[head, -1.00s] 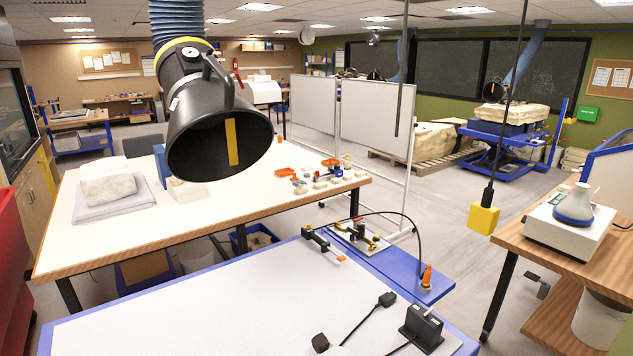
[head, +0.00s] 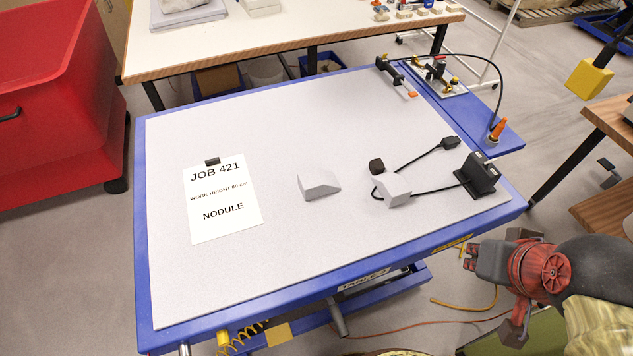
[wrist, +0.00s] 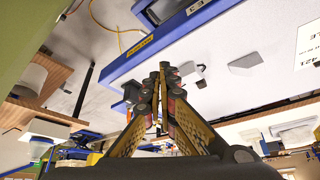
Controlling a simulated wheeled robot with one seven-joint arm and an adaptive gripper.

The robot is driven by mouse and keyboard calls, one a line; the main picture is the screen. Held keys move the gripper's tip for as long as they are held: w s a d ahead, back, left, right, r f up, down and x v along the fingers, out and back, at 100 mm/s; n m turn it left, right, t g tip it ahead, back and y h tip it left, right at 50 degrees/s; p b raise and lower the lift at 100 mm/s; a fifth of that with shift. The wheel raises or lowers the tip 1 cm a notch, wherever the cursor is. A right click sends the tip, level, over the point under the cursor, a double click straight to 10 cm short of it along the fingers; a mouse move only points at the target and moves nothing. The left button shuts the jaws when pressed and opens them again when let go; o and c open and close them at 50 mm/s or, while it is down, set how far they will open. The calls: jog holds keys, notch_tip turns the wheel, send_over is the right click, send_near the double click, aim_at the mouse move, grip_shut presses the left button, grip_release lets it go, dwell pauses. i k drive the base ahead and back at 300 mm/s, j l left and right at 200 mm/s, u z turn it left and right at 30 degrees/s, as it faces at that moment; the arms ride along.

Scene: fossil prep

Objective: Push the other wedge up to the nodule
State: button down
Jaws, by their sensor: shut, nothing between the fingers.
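A small dark lump (head: 376,166), which looks like the nodule, sits on the pale table top. A grey wedge (head: 397,190) stands close beside it; I cannot tell if they touch. Another grey wedge (head: 318,186) lies apart to the left, near the job sheet. In the wrist view the dark lump (wrist: 201,84), the close wedge (wrist: 186,68) and the separate wedge (wrist: 245,63) also show. My gripper (head: 469,257) is shut and empty, off the table's front right edge, apart from all of them. Its fingertips (wrist: 163,68) meet in the wrist view.
A job sheet (head: 222,199) lies left of the wedges. A black box (head: 478,174) and a black connector (head: 450,143), both with cables, lie to the right. Clamps (head: 395,75) stand at the back right corner. The table's (head: 250,120) back and front left are clear.

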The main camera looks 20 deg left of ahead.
aim_at(315, 183)
jog(key=i+j+u, duration=0.15)
jog(key=u, duration=0.25)
jog(key=i+j+u, duration=0.25)
jog(key=u, duration=0.15)
jog(key=j, duration=0.05)
